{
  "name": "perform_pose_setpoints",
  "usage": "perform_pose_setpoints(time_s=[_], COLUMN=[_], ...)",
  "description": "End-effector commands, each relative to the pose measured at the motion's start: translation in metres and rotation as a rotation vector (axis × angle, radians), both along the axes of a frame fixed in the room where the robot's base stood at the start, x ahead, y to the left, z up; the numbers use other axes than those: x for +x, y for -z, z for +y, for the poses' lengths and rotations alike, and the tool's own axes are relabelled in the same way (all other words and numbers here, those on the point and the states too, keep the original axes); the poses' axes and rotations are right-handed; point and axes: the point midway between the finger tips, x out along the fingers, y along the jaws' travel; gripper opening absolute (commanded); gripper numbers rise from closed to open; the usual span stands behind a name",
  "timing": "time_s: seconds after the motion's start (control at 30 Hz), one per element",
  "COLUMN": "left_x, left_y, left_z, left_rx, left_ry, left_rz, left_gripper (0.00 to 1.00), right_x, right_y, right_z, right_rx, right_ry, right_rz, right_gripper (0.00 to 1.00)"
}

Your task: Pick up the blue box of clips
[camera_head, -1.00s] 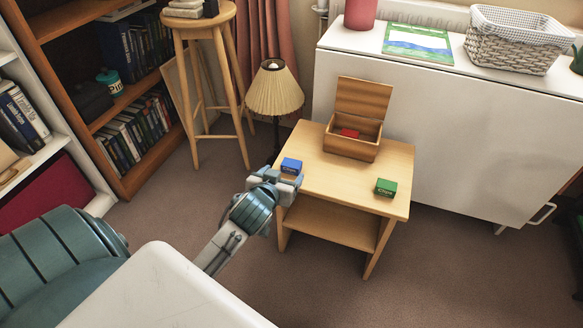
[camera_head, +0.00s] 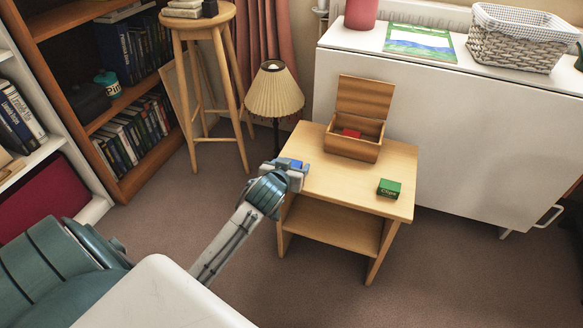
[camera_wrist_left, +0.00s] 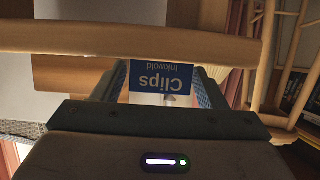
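The blue box of clips (camera_head: 297,165) stands at the left edge of the small wooden table (camera_head: 345,190). My left gripper (camera_head: 288,169) is at this edge, with its fingers on either side of the box. In the left wrist view, the blue box (camera_wrist_left: 161,78) appears upside down, its label facing me, between the two fingers (camera_wrist_left: 162,92). No clear gap shows between the fingers and the box sides, so the gripper looks shut on it. In the head view the fingers partly hide the box. My right gripper is not in view.
A green box of clips (camera_head: 389,188) stands at the table's right. An open wooden box (camera_head: 352,148) with a red box (camera_head: 351,133) inside stands at the back. A lamp (camera_head: 274,92) and a stool (camera_head: 198,22) stand behind left. The table's middle is clear.

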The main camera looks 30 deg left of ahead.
Motion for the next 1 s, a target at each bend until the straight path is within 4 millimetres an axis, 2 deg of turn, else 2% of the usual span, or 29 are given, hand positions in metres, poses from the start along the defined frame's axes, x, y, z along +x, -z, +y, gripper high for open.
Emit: perform_pose_setpoints(time_s=[0.03,0.17,0.2,0.57,0.83,1.0], left_x=[0.0,0.0,0.0,0.0,0.0,-0.036], left_y=[0.0,0.0,0.0,-0.006,-0.042,-0.041], left_z=[0.0,0.0,0.0,0.0,0.0,0.007], left_rx=[0.0,0.0,0.0,0.0,0.002,0.005], left_ry=[0.0,0.0,0.0,0.0,-0.001,0.001], left_rz=[0.0,0.0,0.0,-0.001,-0.003,0.005], left_gripper=[0.56,0.3,0.27,0.27,0.27,0.27], right_x=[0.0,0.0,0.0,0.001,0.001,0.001], right_y=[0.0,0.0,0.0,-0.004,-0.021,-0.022], right_z=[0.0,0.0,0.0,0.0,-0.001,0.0], right_rx=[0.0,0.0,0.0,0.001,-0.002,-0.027], right_ry=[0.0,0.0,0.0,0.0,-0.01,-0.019], right_rz=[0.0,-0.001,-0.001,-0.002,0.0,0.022], right_gripper=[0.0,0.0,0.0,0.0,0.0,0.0])
